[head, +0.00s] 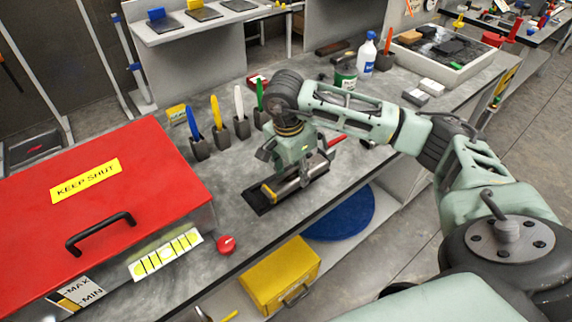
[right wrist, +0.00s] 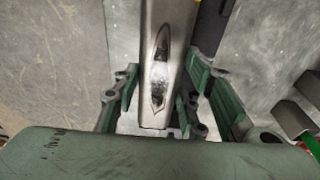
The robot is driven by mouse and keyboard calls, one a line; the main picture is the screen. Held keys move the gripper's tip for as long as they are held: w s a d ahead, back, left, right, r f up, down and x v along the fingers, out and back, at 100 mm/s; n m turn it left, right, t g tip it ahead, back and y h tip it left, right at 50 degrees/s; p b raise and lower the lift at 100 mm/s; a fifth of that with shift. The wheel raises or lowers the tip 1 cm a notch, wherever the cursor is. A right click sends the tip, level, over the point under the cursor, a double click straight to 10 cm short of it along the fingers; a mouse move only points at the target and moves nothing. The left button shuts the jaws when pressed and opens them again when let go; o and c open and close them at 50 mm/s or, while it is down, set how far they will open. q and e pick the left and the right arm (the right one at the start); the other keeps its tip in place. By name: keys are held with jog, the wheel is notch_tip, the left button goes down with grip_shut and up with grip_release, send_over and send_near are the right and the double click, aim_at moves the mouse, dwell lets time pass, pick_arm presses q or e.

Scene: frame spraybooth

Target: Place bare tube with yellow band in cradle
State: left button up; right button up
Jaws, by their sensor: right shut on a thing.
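A bare grey metal tube (head: 288,187) with a yellow band near its left end lies along a dark, low cradle (head: 258,203) on the grey bench. My right gripper (head: 291,174) reaches down over the tube from above and is shut on it. In the right wrist view the tube (right wrist: 160,65) runs between the green fingers, with a dark scuffed mark on its face. A black strip, perhaps part of the cradle, shows beside it there. I cannot tell whether the tube rests fully in the cradle. My left gripper is not in view.
Several coloured pens in dark holders, such as the blue one (head: 193,125), stand behind the cradle. A red knob (head: 226,245) sits near the front edge. A spray bottle (head: 367,54) and green can (head: 345,77) stand farther back.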

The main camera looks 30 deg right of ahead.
aim_at(287, 172)
jog(key=w, duration=0.3)
jog(key=shift+a+r+p, duration=0.1)
jog(key=shift+p, duration=0.25)
jog(key=shift+w+f, duration=0.2)
jog(key=shift+w, duration=0.25)
notch_tip(287, 172, down, 3)
jog(key=shift+s+r+p, duration=0.15)
jog(key=shift+r+p, duration=0.05)
jog(key=shift+p, duration=0.75)
jog(key=shift+f, duration=0.35)
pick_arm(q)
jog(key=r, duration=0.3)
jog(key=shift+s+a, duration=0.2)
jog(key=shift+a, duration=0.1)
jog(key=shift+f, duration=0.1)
pick_arm(e)
jog(key=shift+f, duration=0.15)
jog(key=o, duration=0.8)
jog(key=shift+f+b, duration=0.1)
jog(key=shift+b, duration=0.2)
jog(key=o, duration=0.5)
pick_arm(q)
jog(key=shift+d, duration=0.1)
